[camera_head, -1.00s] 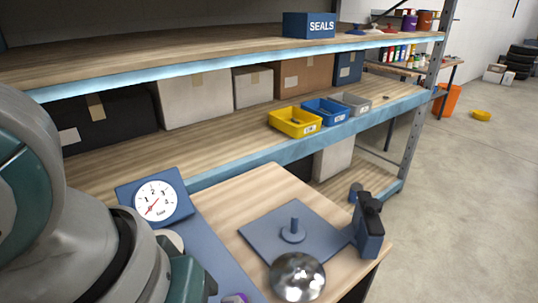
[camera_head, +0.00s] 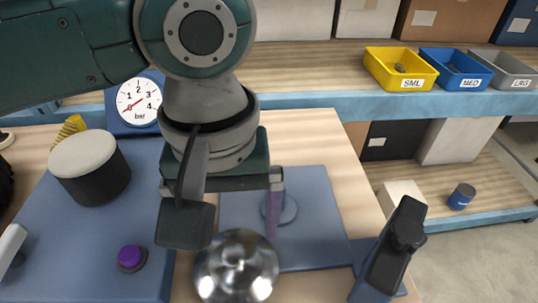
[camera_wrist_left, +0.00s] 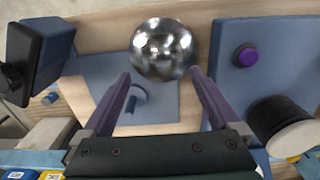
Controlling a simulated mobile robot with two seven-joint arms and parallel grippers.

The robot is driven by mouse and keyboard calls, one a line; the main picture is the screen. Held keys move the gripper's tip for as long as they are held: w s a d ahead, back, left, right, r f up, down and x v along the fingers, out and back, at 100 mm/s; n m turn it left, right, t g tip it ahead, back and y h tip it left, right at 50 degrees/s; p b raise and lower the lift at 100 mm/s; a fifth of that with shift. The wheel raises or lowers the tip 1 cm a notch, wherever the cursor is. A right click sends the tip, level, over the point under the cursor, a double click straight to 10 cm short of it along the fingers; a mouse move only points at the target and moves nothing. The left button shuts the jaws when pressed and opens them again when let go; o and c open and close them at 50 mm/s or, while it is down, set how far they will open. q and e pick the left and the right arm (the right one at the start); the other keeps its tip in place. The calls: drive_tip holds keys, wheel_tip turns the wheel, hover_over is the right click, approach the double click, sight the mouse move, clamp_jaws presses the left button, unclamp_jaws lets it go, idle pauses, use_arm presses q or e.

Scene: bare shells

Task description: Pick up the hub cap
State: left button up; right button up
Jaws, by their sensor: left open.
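The hub cap (camera_head: 237,266) is a shiny silver dome on the wooden bench, at the front edge of a blue plate (camera_head: 318,215) with a short round post. In the left wrist view the hub cap (camera_wrist_left: 163,49) lies just beyond the fingertips, roughly between their lines. My left gripper (camera_head: 230,228) is open and empty, with its fingers pointing down behind the hub cap. The left wrist view shows its two purple fingers (camera_wrist_left: 160,75) spread apart. My right gripper is not in view.
A black stand (camera_head: 395,248) rises right of the plate. Left are a purple button (camera_head: 130,257), a white-topped black cylinder (camera_head: 90,168) and a dial gauge (camera_head: 139,101). Behind, a shelf holds yellow (camera_head: 400,70), blue (camera_head: 455,70) and grey bins (camera_head: 503,68).

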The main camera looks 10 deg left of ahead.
sight(231, 254)
use_arm(q)
drive_tip(key=f, duration=0.6)
drive_tip(key=shift+s+a+f, duration=0.2)
drive_tip(key=shift+s, duration=0.1)
clamp_jaws()
idle(0.4)
